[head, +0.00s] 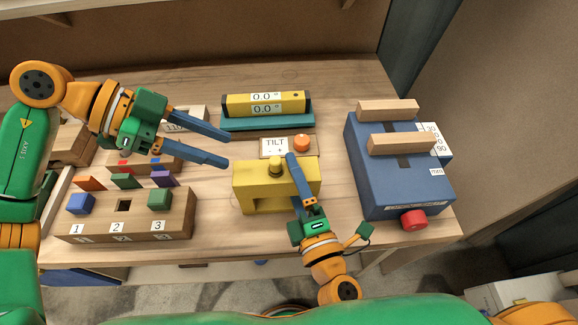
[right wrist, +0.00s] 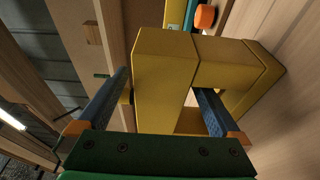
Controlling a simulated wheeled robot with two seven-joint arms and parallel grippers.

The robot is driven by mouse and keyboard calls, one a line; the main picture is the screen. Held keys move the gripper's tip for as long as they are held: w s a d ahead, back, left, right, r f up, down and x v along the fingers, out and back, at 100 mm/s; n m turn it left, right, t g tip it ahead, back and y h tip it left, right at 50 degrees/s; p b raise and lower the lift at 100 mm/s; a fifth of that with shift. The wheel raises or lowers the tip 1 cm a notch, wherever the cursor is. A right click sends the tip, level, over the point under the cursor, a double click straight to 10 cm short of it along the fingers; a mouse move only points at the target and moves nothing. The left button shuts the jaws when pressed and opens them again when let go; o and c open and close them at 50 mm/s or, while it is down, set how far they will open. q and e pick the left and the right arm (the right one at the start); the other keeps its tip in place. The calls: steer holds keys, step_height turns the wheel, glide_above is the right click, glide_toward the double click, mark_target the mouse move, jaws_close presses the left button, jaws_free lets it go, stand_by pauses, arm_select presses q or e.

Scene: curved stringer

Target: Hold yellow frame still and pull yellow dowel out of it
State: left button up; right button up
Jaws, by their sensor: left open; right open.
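The yellow frame (head: 247,200) stands on the table's middle, a block with an opening in its front. The yellow dowel (head: 275,166) sticks up from its top with a round knob. My right gripper (head: 296,180) is open at the frame's right part. In the right wrist view the frame's top bar (right wrist: 160,85) lies between its fingers, one above the bar and one in the opening. Whether they touch it I cannot tell. My left gripper (head: 229,150) is open and empty, left of the dowel and apart from it. The dowel's lower part is hidden inside the frame.
A TILT panel (head: 275,148) with an orange knob (head: 302,142) and a yellow level display (head: 264,104) stand behind the frame. A numbered wooden block (head: 130,215) is at left, a blue device (head: 405,180) at right. Bare table separates them from the frame.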

steer(key=x, duration=0.4)
steer(key=shift+w, duration=0.4)
steer(key=shift+a, duration=0.1)
jaws_close()
steer(key=shift+f, duration=0.1)
